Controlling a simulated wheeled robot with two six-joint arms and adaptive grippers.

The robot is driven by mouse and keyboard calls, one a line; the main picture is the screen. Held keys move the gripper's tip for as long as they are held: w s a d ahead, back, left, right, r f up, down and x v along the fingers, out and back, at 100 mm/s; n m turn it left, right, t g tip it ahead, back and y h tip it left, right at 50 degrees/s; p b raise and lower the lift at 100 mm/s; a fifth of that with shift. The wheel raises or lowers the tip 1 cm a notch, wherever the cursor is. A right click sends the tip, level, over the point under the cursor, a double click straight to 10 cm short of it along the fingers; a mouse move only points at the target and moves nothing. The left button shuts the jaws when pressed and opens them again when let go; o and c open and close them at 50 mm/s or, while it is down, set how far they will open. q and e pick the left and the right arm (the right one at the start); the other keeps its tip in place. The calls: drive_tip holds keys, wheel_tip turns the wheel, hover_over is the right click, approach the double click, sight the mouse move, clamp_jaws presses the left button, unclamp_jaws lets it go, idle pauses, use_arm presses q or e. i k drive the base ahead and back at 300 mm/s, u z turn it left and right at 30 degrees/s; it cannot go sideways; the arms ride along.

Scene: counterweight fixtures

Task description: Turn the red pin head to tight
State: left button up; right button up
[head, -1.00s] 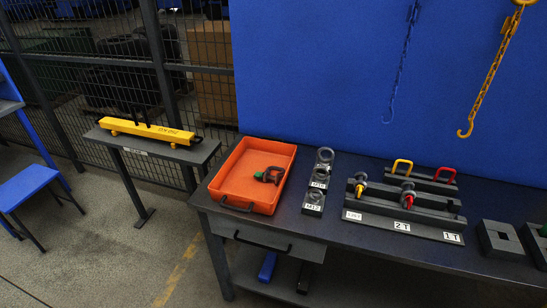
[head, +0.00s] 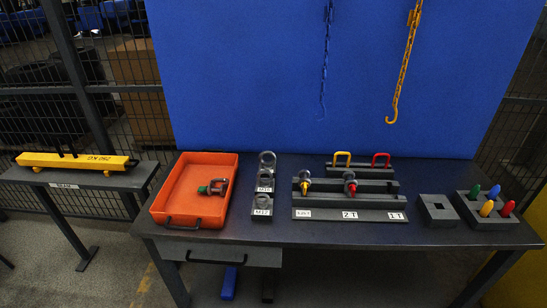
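A shackle with a red pin head (head: 351,188) sits in the dark rack (head: 322,214), above the label "2 T". The red head faces the front. I cannot tell from this distance how tight it is. A shackle with a yellow pin head (head: 304,187) sits to its left in the same rack. Neither of my grippers is in view, and nothing touches the red pin head.
An orange tray (head: 161,200) at left holds a green-pinned shackle (head: 214,187). Labelled eye fittings (head: 264,182) stand between tray and rack. At right are a block with a square hole (head: 438,210) and a block of coloured pegs (head: 487,205). A yellow hook (head: 391,118) hangs behind.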

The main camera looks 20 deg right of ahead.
sight(352, 187)
drive_tip(key=u, duration=1.65)
drive_tip(key=i, duration=0.65)
drive_tip(key=z, duration=3.3)
